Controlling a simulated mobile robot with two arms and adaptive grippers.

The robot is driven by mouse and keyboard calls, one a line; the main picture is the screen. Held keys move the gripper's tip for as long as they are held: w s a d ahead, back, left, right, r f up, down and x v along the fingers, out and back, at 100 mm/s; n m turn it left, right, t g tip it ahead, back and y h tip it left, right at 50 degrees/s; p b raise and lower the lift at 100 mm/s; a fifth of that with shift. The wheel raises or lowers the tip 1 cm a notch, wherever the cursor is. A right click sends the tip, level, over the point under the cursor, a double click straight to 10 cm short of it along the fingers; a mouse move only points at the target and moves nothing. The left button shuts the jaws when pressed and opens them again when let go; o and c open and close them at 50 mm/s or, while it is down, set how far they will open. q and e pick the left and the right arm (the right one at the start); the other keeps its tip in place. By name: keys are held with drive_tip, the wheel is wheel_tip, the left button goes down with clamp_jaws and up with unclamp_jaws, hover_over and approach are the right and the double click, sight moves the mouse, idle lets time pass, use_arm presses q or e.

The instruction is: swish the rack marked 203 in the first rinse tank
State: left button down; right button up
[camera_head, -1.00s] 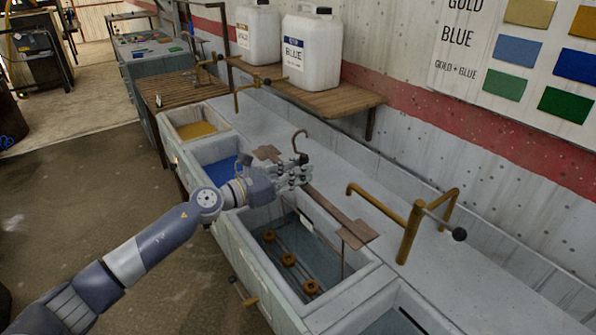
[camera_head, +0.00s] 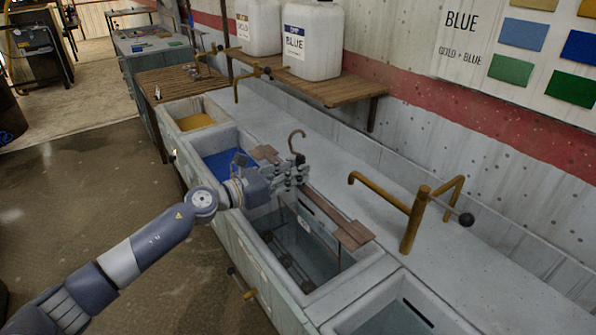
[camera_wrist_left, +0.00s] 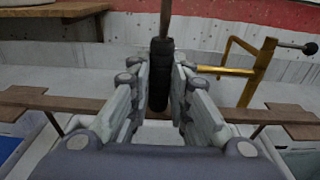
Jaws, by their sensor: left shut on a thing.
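My left gripper (camera_head: 297,172) is shut on the upright, black-gripped handle (camera_wrist_left: 160,75) of a rack. The rack's long brown top bar (camera_head: 330,212) has a flat plate at each end, and a hook (camera_head: 296,141) rises above the gripper. The bar extends to both sides in the left wrist view (camera_wrist_left: 30,98). The rack's lower part hangs in the clear-liquid tank (camera_head: 352,285), where round pieces (camera_head: 290,262) show dimly. I cannot tell whether the bar touches the rim. No number 203 is readable. My right gripper is not in view.
The blue tank (camera_head: 246,136) and yellow tank (camera_head: 171,112) lie beyond. Another tank (camera_head: 372,312) is nearer. A brass tap (camera_head: 412,222) stands behind the clear tank. Two white jugs (camera_head: 313,42) stand on a wooden shelf (camera_head: 335,90).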

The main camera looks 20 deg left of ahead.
use_arm(q)
drive_tip(key=shift+s+a+r, duration=0.15)
drive_tip(key=shift+r, duration=0.05)
drive_tip(key=shift+w, duration=0.2)
drive_tip(key=shift+x, duration=1.5)
drive_tip(key=shift+s, duration=0.1)
idle(0.5)
idle(1.2)
drive_tip(key=shift+r, duration=0.15)
